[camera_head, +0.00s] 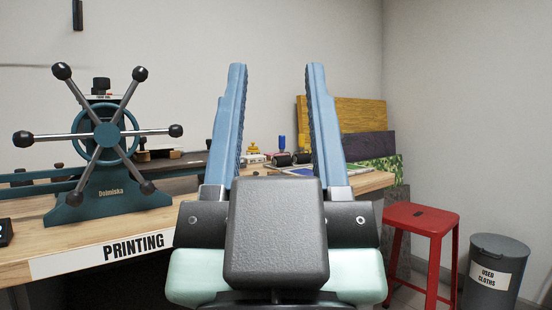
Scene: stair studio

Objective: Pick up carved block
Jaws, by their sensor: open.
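My gripper (275,68) is open in the middle of the head view. I cannot clearly make out a carved block. A small dark and tan piece (160,154) lies behind the press wheel on the left and could be one, but it is too small to tell. My gripper's body and fingers hide much of the bench's middle.
A green press (113,205) with a spoked wheel (97,135) stands at the left. Rollers (283,160) and small yellow-topped items (253,149) are at the bench's back. Coloured boards (366,145) lean behind. A red stool (421,220) and grey bin (493,273) stand right.

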